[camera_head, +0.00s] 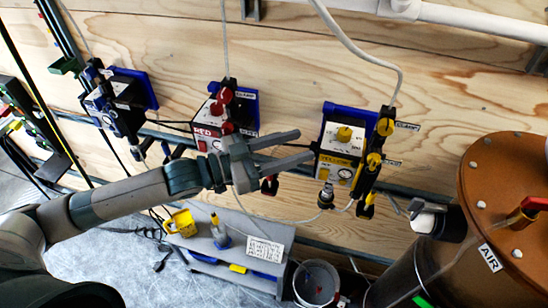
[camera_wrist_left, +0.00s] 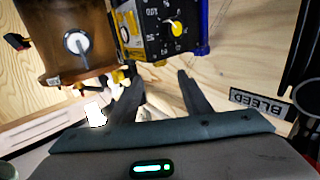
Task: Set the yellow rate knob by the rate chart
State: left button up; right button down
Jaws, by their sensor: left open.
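A yellow knob (camera_head: 344,134) sits on the pale face of the yellow-labelled box (camera_head: 333,160), right of centre in the head view. In the left wrist view a yellow knob (camera_wrist_left: 177,28) sits on a dark dial face with white numbers; I cannot tell whether it is the same knob. A white printed sheet (camera_head: 265,249), perhaps the rate chart, lies on the low grey bench; its print is too small to read. My left gripper (camera_head: 305,146) is open and empty, its fingertips just left of the yellow-labelled box. It shows in the wrist view (camera_wrist_left: 157,80). My right gripper is out of view.
A red-labelled box (camera_head: 209,134) hangs left of my gripper, a blue-backed box (camera_head: 128,95) farther left. A brown tank (camera_head: 500,180) marked AIR fills the right side. A BLEED label (camera_wrist_left: 260,103) shows in the wrist view.

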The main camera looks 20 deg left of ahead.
pick_arm(q)
jog(key=shift+b+v, duration=0.65)
jog(key=shift+v, duration=1.5)
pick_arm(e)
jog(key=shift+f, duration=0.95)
